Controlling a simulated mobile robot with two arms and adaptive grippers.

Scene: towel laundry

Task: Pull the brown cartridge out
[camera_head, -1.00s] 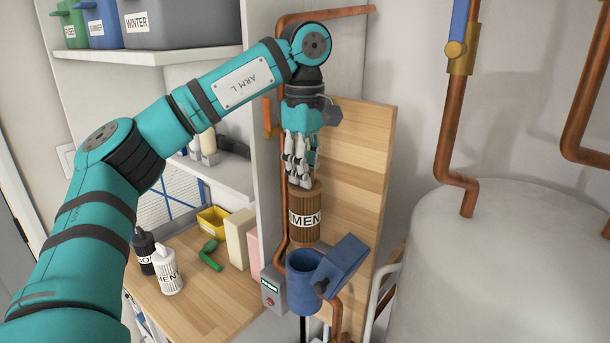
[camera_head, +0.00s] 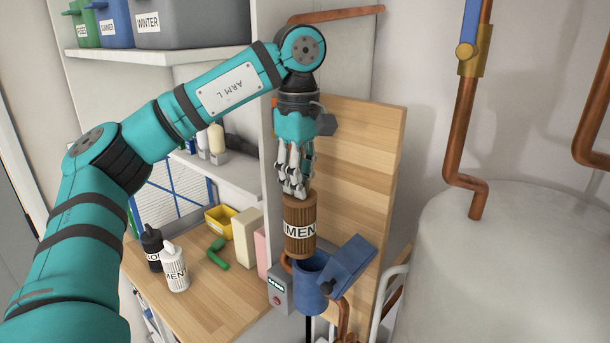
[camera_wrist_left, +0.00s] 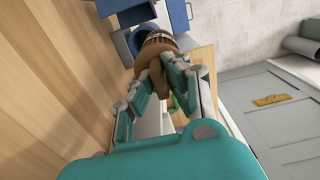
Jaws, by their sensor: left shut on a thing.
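The brown ribbed cartridge (camera_head: 300,215) has a white label reading "MEN" in part. My left gripper (camera_head: 294,190) is shut on its top from above and holds it upright. The cartridge's lower end is just above or at the rim of the blue cylindrical housing (camera_head: 311,297); I cannot tell whether it is clear of it. The housing's blue lid (camera_head: 347,265) stands tilted open on the right. In the left wrist view the cartridge (camera_wrist_left: 155,50) is between the fingers (camera_wrist_left: 160,72), with the blue housing (camera_wrist_left: 146,36) beyond it. My right gripper is not in view.
A wooden panel (camera_head: 362,150) stands close behind the gripper. A grey control box (camera_head: 280,290) sits left of the housing. The wooden bench (camera_head: 205,300) holds white and black bottles, a yellow bin (camera_head: 220,217) and a green piece. A large pale tank (camera_head: 510,260) stands at right.

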